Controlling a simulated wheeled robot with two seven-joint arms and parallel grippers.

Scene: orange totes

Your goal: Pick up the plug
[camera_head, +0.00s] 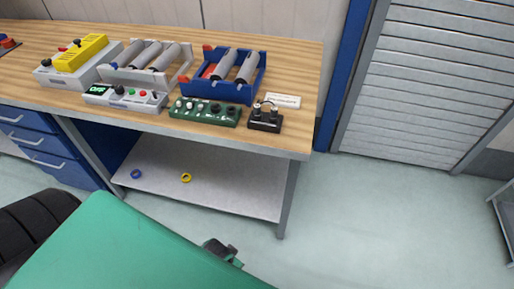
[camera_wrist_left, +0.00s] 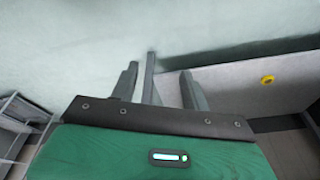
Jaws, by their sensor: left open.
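I cannot make out for certain which item is the plug. A small black block with metal posts and a dark loop (camera_head: 265,117) stands at the bench's front right. Beside it is a green box with knobs (camera_head: 205,111). My left gripper (camera_wrist_left: 160,70) is open, with its two fingers apart and nothing held between them. In the head view only a dark part of it (camera_head: 220,249) shows past my green arm, low in front of the bench and apart from the items on top. My right gripper is not in view.
The wooden bench (camera_head: 290,62) also holds a blue rack (camera_head: 256,88) and a grey rack (camera_head: 181,75) of cylinders, a control box (camera_head: 125,98) and a yellow device (camera_head: 82,53). Yellow (camera_head: 186,177) and blue (camera_head: 136,173) rings lie on the lower shelf (camera_head: 235,190).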

